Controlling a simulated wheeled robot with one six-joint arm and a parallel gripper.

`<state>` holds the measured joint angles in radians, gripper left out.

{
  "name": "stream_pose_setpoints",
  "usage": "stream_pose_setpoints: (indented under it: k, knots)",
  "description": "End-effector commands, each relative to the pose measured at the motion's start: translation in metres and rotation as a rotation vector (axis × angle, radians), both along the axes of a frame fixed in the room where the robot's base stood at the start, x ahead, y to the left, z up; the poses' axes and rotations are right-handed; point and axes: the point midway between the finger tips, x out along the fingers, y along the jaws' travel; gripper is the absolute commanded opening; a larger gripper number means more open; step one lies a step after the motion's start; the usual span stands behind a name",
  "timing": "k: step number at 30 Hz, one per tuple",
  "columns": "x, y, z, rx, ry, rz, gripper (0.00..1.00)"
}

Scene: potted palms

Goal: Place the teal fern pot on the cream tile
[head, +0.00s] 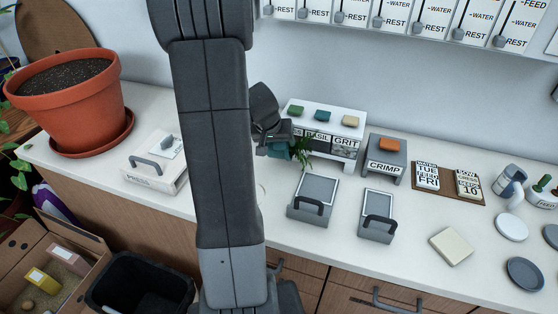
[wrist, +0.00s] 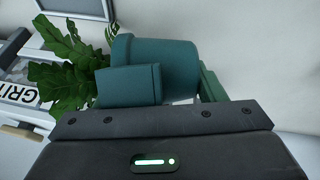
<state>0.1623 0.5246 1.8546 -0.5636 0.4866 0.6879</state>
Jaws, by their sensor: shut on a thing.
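The teal fern pot (head: 277,151) is in my gripper (head: 268,137), over the counter left of the small drawer shelf. In the wrist view the teal pot (wrist: 165,62) lies sideways across the picture, with its green fern leaves (wrist: 72,70) to the left. The dark edge of my gripper (wrist: 160,118) covers its lower part. My gripper's fingertips are largely hidden. The cream tile (head: 451,246) lies bare on the counter at the right, well away from my gripper.
Two grey handled trays (head: 314,197) (head: 377,214) and the CRIMP stand (head: 385,163) stand between pot and tile. A label board (head: 449,183) lies behind the tile; round discs (head: 511,226) (head: 525,273) lie to its right. The drawer shelf (head: 325,112) carries small coloured blocks.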

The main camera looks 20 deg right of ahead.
Motion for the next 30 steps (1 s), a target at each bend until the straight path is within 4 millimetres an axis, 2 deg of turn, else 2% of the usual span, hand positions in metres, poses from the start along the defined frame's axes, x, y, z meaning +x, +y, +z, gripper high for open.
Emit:
stream_pose_setpoints:
  k: [1, 5, 13, 27, 28, 30]
  knots:
    - [0.000, 0.000, -0.008, -0.001, 0.002, -0.001, 0.38]
    - [0.000, 0.000, -0.016, -0.001, 0.000, -0.002, 0.38]
    - [0.000, 0.000, -0.056, -0.002, 0.002, 0.000, 0.38]
    - [0.001, 0.000, -0.062, -0.001, -0.002, -0.001, 0.38]
    - [0.000, 0.000, -0.061, 0.000, -0.001, 0.000, 0.67]
    - [0.000, 0.000, -0.061, 0.000, -0.001, 0.000, 0.81]
